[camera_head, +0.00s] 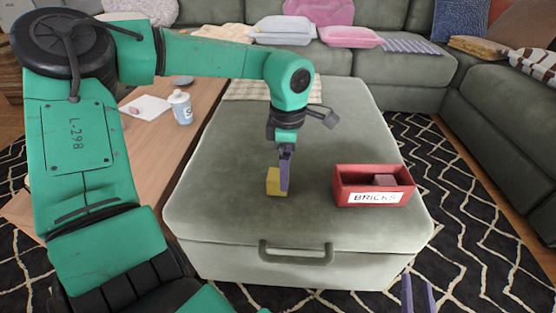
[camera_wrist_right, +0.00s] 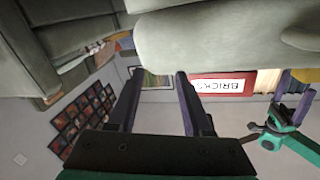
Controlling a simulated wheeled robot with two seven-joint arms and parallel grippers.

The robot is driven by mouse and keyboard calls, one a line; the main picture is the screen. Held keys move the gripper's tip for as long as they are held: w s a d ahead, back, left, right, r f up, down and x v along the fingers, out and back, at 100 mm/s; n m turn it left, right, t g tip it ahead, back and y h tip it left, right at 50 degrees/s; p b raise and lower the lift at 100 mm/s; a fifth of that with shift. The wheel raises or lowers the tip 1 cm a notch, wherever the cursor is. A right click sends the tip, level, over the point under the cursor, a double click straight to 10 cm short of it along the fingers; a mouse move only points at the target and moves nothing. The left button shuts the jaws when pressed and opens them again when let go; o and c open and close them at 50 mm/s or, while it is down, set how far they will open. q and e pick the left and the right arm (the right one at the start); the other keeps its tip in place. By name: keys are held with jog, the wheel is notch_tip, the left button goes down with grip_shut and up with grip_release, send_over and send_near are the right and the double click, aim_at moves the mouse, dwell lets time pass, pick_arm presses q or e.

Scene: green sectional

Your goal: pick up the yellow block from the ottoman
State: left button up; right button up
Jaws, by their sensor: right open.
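The yellow block (camera_head: 272,183) sits on the green ottoman (camera_head: 230,225), left of the middle of its top. My left arm reaches over from the left, and its gripper (camera_head: 284,183) points down at the block. The purple fingers overlap the block's right part and hide some of it; I cannot tell whether they are closed on it. My right gripper (camera_head: 418,295) is low at the right, in front of the ottoman, away from the block. In the right wrist view its fingers (camera_wrist_right: 158,76) are apart with nothing held between them.
A red box labelled BRICKS (camera_head: 346,194) stands on the ottoman right of the block, with a brownish block (camera_head: 385,181) inside. A wooden table (camera_head: 158,160) with a bottle (camera_head: 180,107) is at the left. A green sectional (camera_head: 390,72) lies behind and right.

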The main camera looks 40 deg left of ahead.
pick_arm(q)
jog(key=shift+a+f+b, duration=0.15)
jog(key=shift+f+b, duration=0.4)
jog(key=shift+f, duration=0.4)
notch_tip(320, 180, down, 2)
jog(key=shift+f+b, duration=0.1)
jog(key=shift+b, duration=0.35)
jog(key=c, duration=1.5)
pick_arm(e)
jog(key=w+d+r+t+y, duration=0.1)
jog(key=w+r+t, duration=0.1)
jog(key=r, duration=0.9)
jog(key=w+d+r+n+t+y, duration=0.1)
jog(key=r+t, duration=0.4)
jog(key=r, duration=0.6)
jog(key=shift+w+n, duration=0.3)
jog(key=shift+w, duration=0.15)
pick_arm(q)
jog(key=shift+o, duration=0.2)
jog(key=shift+r, duration=0.25)
pick_arm(e)
jog(key=shift+d, duration=0.1)
